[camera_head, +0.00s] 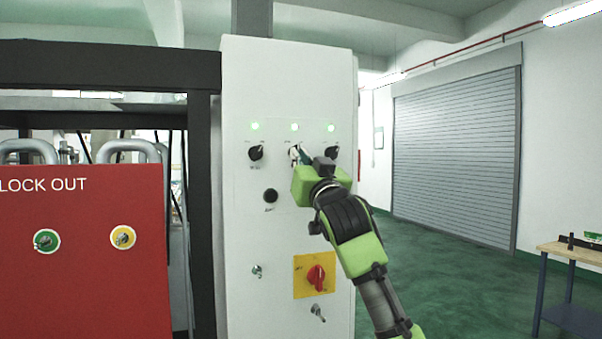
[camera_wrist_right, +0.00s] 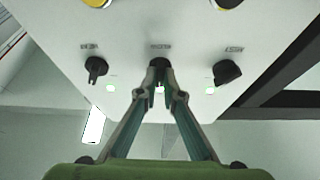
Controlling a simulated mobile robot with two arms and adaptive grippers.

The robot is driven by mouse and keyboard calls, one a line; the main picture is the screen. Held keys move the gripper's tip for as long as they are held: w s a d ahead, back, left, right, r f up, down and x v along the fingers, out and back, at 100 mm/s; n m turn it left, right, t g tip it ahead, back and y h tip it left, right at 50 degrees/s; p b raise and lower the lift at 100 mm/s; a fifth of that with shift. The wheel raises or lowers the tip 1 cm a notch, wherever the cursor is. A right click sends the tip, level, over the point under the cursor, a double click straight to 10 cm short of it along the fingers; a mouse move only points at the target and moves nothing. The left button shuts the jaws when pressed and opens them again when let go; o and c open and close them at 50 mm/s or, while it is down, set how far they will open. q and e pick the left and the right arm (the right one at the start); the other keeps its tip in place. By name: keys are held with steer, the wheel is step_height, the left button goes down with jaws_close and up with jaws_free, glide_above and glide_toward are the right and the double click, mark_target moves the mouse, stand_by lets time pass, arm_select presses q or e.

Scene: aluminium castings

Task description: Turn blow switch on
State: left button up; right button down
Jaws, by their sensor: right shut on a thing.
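A white control panel (camera_head: 240,220) carries a row of three black rotary switches, each below a lit green lamp. The left switch (camera_head: 256,153) and right switch (camera_head: 334,151) are free. My right gripper (camera_head: 299,153) is at the middle switch. In the right wrist view, the picture is upside down and the fingertips (camera_wrist_right: 159,80) are closed around the middle switch (camera_wrist_right: 158,63), largely hiding it. The labels are too small to read, so I cannot tell which switch is the blow switch. My left gripper is not in view.
Below the row are a black knob (camera_head: 270,196) and a red rotary switch (camera_head: 316,277) on a yellow plate. A red lock-out board (camera_head: 80,270) stands at left. A workbench (camera_head: 574,251) stands at far right, with open green floor between.

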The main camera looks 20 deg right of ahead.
steer(key=shift+a+f+m+g+h+b, duration=0.15)
steer(key=shift+m+h, duration=0.4)
steer(key=shift+m, duration=0.65)
steer(key=shift+r+m+g+h+b, duration=0.15)
steer(key=shift+m+h, duration=0.45)
steer(key=shift+m, duration=0.6)
steer(key=shift+a+f+m+g+h+b, duration=0.15)
steer(key=shift+m+h, duration=0.4)
steer(key=shift+m, duration=0.95)
steer(key=c, duration=2.2)
jaws_free()
steer(key=shift+d, duration=0.1)
steer(key=v, duration=1.2)
steer(key=shift+w, duration=0.1)
